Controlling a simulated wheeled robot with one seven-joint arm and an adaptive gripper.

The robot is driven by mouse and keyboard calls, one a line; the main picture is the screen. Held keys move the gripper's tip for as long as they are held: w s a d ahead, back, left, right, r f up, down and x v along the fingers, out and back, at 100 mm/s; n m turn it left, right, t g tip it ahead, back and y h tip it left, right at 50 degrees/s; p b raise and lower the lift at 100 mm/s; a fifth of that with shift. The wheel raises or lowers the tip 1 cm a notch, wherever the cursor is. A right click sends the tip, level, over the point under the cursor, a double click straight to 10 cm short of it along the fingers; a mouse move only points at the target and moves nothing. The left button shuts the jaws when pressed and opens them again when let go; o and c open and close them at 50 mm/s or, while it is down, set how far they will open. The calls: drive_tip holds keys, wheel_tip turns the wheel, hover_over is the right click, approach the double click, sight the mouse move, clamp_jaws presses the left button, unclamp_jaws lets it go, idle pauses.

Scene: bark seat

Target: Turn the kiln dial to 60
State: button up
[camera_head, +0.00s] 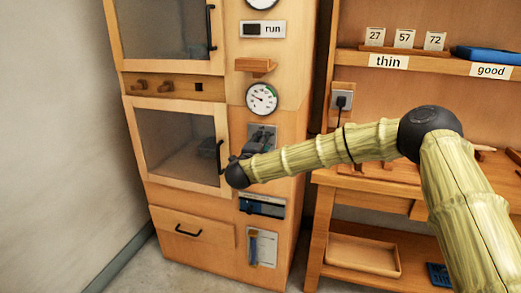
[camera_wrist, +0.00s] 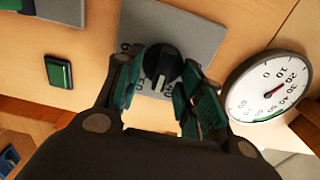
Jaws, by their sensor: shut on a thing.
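The kiln dial, a round black knob (camera_wrist: 162,66) with a pale pointer mark, sits on a grey plate (camera_wrist: 205,32) in the wrist view. My gripper (camera_wrist: 160,82) is shut on the knob, one green-padded finger on each side. The pointer mark points down in that view; the plate's numbers are partly covered by the fingers, so I cannot read the setting surely. In the head view my gripper (camera_head: 262,140) is at the grey plate on the wooden kiln front (camera_head: 278,165), and the knob is hidden behind it.
A glass door (camera_head: 180,140) is left of the dial. A slotted panel (camera_head: 262,206) is below. A shelf unit (camera_head: 385,67) stands right.

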drive_tip(key=shift+w+a+f+m+b, duration=0.1)
drive_tip(key=shift+a+f+m+b, duration=0.15)
drive_tip(key=shift+m+b, duration=2.65)
drive_tip(key=shift+a+f+m+b, duration=0.1)
drive_tip(key=shift+f+m+b, duration=0.1)
drive_tip(key=shift+m+b, duration=2.65)
drive_tip(key=shift+w+a+f+m+b, duration=0.1)
drive_tip(key=shift+a+f+m+b, duration=0.15)
drive_tip(key=shift+m+b, duration=2.6)
drive_tip(key=shift+m+p, duration=0.35)
drive_tip(key=shift+m, duration=0.15)
drive_tip(key=o, duration=0.9)
drive_tip(key=shift+r, duration=0.1)
drive_tip(key=shift+s, duration=0.15)
